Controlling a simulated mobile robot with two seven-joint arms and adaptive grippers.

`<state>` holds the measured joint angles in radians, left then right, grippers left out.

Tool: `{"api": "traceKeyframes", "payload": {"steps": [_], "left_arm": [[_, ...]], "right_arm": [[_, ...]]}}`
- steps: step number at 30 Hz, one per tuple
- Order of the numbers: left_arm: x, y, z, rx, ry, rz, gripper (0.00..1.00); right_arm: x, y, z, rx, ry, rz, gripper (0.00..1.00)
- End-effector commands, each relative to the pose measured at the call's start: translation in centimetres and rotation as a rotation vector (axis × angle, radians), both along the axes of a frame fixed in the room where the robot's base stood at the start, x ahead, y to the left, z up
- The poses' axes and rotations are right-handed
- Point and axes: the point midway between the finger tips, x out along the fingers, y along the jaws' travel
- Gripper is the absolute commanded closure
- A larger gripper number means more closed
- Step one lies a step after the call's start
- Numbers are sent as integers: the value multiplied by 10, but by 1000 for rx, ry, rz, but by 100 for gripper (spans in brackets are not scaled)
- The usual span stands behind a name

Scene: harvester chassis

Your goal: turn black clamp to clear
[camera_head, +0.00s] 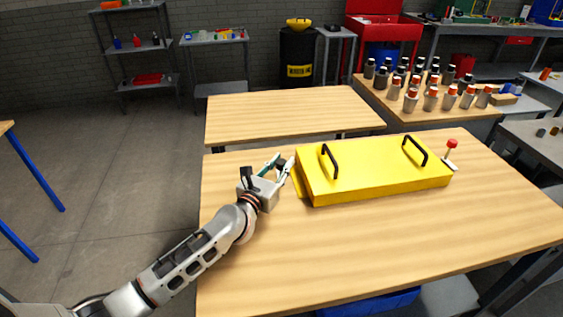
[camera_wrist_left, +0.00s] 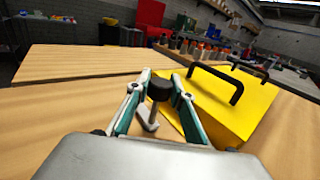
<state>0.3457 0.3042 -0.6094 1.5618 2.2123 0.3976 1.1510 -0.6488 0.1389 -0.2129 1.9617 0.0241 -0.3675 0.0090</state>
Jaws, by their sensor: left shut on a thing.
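The yellow chassis box (camera_head: 375,175) with two black handles lies on the wooden table. The black clamp, with a round black knob (camera_wrist_left: 160,89) and a grey metal stem and foot (camera_wrist_left: 148,118), is at the box's left end. My left gripper (camera_head: 281,162) reaches in from the left, its fingers shut on the black clamp. In the left wrist view the knob sits between the two fingertips. The fingers largely hide the clamp in the head view. My right gripper is not in view.
A second clamp with a red knob (camera_head: 452,143) stands at the box's right end. Several bottles with red or black caps stand on a table (camera_head: 480,112) behind. The front of the near table (camera_head: 370,245) is clear, as is the empty table (camera_head: 290,115) beyond.

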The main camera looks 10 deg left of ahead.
Motion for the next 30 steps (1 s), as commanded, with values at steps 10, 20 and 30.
{"api": "traceKeyframes", "payload": {"steps": [10,20,30], "left_arm": [[0,0,0,0,0,71,99],[0,0,0,0,0,73,99],[0,0,0,0,0,72,60]], "right_arm": [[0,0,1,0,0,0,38],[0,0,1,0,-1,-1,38],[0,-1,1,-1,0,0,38]]}}
